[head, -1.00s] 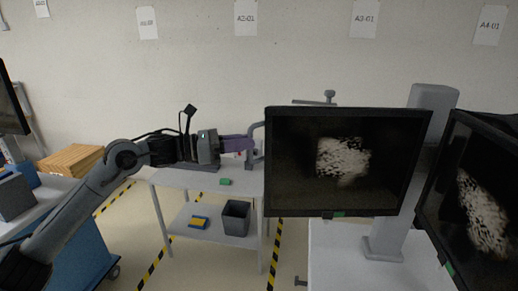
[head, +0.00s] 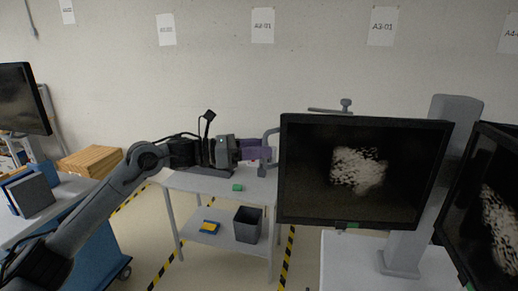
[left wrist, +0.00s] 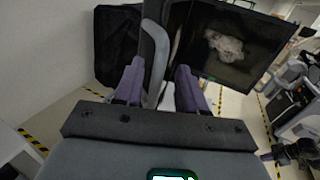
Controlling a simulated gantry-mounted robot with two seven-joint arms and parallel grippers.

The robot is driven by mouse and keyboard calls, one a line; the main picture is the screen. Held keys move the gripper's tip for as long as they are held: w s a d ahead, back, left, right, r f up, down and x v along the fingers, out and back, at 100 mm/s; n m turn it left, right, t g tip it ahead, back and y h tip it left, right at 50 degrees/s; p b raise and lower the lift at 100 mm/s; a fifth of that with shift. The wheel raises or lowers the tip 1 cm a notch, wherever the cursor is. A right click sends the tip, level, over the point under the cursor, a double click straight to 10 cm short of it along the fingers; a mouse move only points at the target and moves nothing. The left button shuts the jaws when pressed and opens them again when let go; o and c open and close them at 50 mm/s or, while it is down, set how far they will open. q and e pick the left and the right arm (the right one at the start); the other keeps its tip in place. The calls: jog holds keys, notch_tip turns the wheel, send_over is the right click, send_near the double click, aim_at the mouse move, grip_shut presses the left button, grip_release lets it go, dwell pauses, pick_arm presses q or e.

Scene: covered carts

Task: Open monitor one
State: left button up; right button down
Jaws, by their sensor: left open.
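A black monitor (head: 362,210) stands in the middle right of the head view, with a dark screen showing a pale speckled patch. A grey bar handle (head: 270,136) sticks out at its left edge. My left gripper (head: 262,150), with purple fingers, is open at this handle. In the left wrist view, the grey handle (left wrist: 156,55) runs between the two spread fingers of the left gripper (left wrist: 160,88), nearer the left one. I cannot tell whether a finger touches it. The monitor (left wrist: 228,75) is right of the handle there. No label marks which monitor is number one.
A second monitor (head: 448,205) stands close at the right, and another (head: 22,95) at the far left. A white cart (head: 200,183) behind carries a green block (head: 238,188), with a grey bin (head: 247,224) on its lower shelf.

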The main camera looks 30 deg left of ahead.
pick_arm(q)
jog(key=shift+a, duration=0.1)
jog(key=b+v, duration=0.2)
jog(key=v, duration=0.8)
jog(key=shift+s+a+b, duration=0.2)
jog(key=shift+s+b, duration=0.1)
jog(key=shift+b, duration=0.1)
